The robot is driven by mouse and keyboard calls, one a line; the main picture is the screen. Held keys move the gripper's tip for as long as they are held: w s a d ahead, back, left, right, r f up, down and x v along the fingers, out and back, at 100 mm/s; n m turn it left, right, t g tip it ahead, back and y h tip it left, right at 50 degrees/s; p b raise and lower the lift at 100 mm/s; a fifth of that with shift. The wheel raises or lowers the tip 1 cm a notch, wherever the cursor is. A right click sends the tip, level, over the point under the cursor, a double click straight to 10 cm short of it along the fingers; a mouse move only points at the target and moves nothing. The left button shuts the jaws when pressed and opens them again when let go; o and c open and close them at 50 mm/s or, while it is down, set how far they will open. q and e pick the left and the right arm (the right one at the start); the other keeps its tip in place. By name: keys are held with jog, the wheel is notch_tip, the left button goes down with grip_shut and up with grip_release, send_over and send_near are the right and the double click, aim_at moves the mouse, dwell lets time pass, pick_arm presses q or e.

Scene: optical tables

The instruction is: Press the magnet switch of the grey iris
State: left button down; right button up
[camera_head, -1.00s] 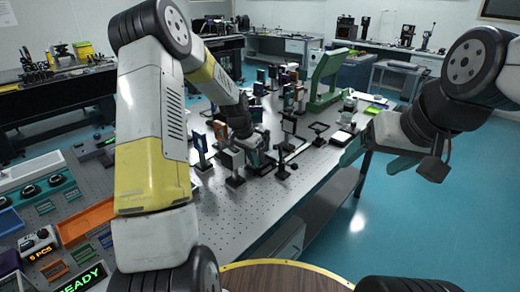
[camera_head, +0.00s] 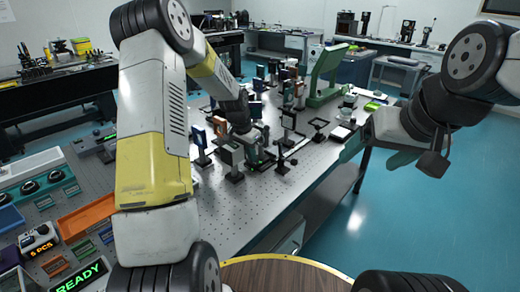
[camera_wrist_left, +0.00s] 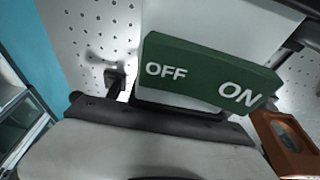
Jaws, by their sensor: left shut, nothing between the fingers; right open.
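In the left wrist view a green rocker switch (camera_wrist_left: 208,72) with white OFF and ON lettering sits on a dark base, close in front of my left gripper. A pale grey block stands behind it. In the head view my left gripper (camera_head: 256,152) is low among the optics on the table, shut and empty, beside an upright grey plate-like mount (camera_head: 230,155). I cannot tell whether it touches the switch. I cannot make out which part is the grey iris opening. My right gripper (camera_head: 372,152) is open and empty, off the table's right edge.
A brown mount (camera_wrist_left: 287,140) is close at the right in the wrist view. The perforated tabletop (camera_head: 235,210) is bare nearer me.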

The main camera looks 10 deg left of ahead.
pick_arm(q)
jog(key=shift+a+r, duration=0.1)
dwell(0.3)
jog(key=shift+r, duration=0.35)
jog(key=s+d+v, duration=0.1)
jog(key=d+v, duration=0.1)
jog(key=v, duration=1.1)
jog(key=shift+d, duration=0.35)
jog(key=s+r+n+t, duration=0.2)
jog(key=s+r+n, duration=0.1)
jog(key=s+r, duration=0.9)
jog(key=s+n+t, duration=0.1)
jog(key=s+n, duration=0.2)
jog(key=s, duration=1.4)
jog(key=shift+a+f+t, duration=0.3)
jog(key=shift+a+f, duration=0.05)
jog(key=shift+f, duration=0.05)
